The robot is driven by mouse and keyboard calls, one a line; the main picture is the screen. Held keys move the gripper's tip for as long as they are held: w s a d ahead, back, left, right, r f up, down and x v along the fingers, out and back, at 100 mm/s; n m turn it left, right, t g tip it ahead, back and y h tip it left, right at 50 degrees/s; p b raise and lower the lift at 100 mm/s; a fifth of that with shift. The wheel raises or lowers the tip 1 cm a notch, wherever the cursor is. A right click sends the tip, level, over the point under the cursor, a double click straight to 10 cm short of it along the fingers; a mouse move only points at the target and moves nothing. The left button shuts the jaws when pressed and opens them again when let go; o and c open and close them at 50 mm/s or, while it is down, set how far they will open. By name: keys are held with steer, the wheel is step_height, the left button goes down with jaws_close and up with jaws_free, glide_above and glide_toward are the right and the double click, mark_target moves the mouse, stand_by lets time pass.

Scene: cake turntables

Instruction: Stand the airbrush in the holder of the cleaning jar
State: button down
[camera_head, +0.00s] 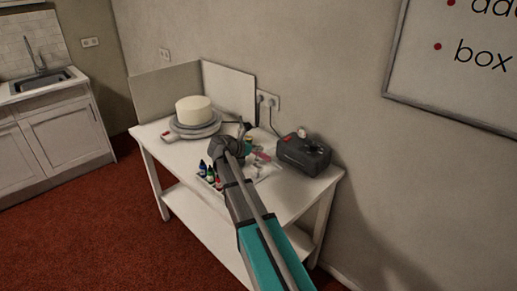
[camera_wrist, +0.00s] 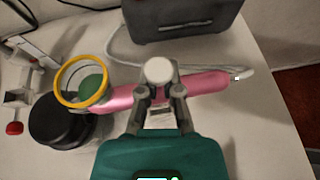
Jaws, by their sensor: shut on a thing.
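My gripper (camera_wrist: 160,98) is shut around the middle of the pink airbrush (camera_wrist: 205,83), which lies crosswise in the wrist view. In the head view my gripper (camera_head: 246,150) is over the table, with a bit of pink beside it. A dark round jar-like thing (camera_wrist: 56,123), perhaps the cleaning jar, stands left of my gripper in the wrist view. A yellow ring (camera_wrist: 58,90) with green inside it appears beside it, near the airbrush's left end. I cannot tell whether the ring is joined to the jar or whether the airbrush touches it.
A dark compressor (camera_head: 303,153) stands at the table's right; a pale hose (camera_wrist: 115,45) runs near it. A cake (camera_head: 194,109) on a turntable (camera_head: 193,130) is at the back left. Small bottles (camera_head: 210,174) stand near the front. The white table (camera_head: 283,205) is clear at front right.

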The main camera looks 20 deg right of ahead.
mark_target(256, 155)
steer(key=shift+f+b, duration=1.3)
steer(key=shift+f, duration=0.25)
steer(key=shift+f, duration=0.25)
steer(key=c, duration=0.7)
jaws_free()
steer(key=shift+s+a+r, duration=0.1)
steer(key=shift+s+r, duration=0.05)
